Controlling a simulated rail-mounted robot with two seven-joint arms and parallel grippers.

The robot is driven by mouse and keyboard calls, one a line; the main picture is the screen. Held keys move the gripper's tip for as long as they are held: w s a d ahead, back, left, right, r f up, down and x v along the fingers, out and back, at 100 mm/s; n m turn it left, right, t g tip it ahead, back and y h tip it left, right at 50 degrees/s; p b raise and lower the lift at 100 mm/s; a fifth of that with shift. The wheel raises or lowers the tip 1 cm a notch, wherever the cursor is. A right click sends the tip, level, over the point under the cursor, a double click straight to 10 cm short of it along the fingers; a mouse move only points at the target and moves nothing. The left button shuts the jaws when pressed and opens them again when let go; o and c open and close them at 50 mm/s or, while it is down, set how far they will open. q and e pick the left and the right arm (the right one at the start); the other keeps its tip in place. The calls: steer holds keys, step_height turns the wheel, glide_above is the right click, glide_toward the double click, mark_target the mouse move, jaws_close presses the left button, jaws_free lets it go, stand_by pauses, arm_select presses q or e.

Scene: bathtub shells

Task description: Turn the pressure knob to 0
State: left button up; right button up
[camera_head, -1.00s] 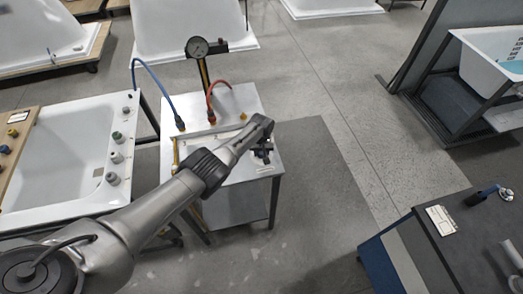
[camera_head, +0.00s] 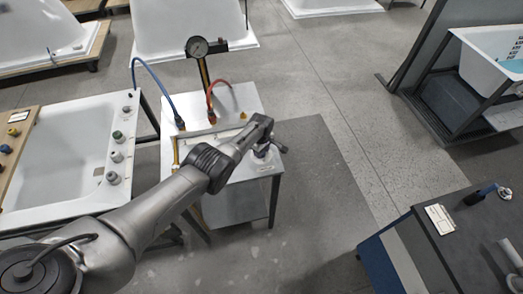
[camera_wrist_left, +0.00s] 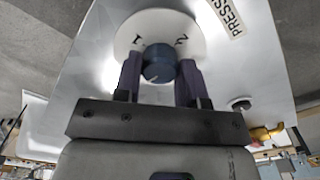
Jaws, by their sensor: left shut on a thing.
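The pressure knob (camera_wrist_left: 158,63) is a round blue knob on a white dial plate (camera_wrist_left: 160,24) in the left wrist view. Two marks that look like 1 and 2 show on the plate above the knob. A small pale mark is on the knob's lower edge. My left gripper (camera_wrist_left: 158,74) is shut on the knob, one finger on each side. In the head view my left gripper (camera_head: 262,147) is at the right side of the white cart (camera_head: 246,166), and its arm hides part of the cart top. The lower part of the dial is hidden. My right gripper is not in view.
A pressure gauge (camera_head: 197,46) stands on a post at the cart's back, with a blue hose (camera_head: 155,85) and a red hose (camera_head: 212,93) nearby. A white bathtub (camera_head: 70,150) is to the left. Open floor (camera_head: 320,170) lies to the right.

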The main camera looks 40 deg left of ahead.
arm_select(q)
steer(key=shift+w+r+n, duration=0.1)
steer(key=shift+r+n, duration=0.05)
steer(key=shift+n, duration=0.45)
steer(key=o, duration=0.9)
steer(key=shift+r+p, duration=5)
steer(key=shift+r, duration=1.8)
